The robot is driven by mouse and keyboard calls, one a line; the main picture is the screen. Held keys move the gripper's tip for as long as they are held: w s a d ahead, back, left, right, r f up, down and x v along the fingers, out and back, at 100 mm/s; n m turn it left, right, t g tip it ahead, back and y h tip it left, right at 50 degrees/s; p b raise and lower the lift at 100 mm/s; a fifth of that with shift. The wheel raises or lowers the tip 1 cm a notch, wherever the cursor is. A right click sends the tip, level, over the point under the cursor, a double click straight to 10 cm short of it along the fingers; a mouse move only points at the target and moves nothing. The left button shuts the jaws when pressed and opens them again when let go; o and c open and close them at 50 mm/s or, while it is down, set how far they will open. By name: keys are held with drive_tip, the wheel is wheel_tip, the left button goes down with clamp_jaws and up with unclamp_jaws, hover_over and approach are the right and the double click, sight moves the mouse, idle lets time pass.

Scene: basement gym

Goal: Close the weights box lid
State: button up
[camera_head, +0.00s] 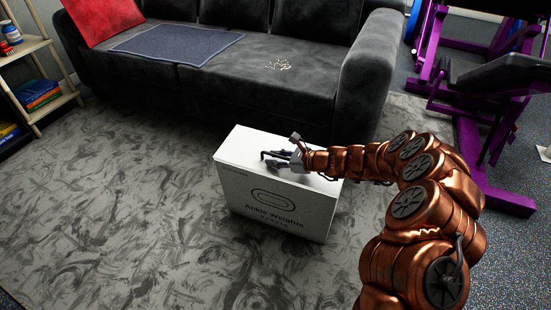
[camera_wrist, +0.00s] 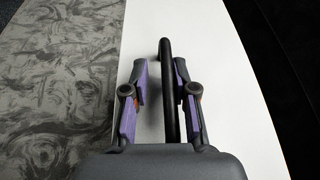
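The white weights box (camera_head: 272,205), marked "Ankle Weights", stands upright on the rug. Its white lid (camera_head: 245,146) looks flat and level across the top in the head view; I see no clear gap under it. My gripper (camera_head: 272,158) is just over the lid, its fingers pointing left. In the wrist view, a thin black handle (camera_wrist: 164,50) on the white lid (camera_wrist: 215,80) runs between the fingers of my gripper (camera_wrist: 160,65). The fingers are apart, with space visible between the left finger and the handle. The right finger is close to the handle; contact cannot be told.
A dark sofa (camera_head: 255,85) with a blue mat (camera_head: 178,44) and a red cushion (camera_head: 103,18) stands behind the box. A shelf (camera_head: 48,75) is at left and purple gym equipment (camera_head: 470,130) at right. The grey rug (camera_head: 120,200) left of the box is clear.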

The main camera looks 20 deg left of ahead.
drive_tip(key=v, duration=1)
drive_tip(key=shift+v, duration=1)
drive_tip(key=shift+f, duration=0.1)
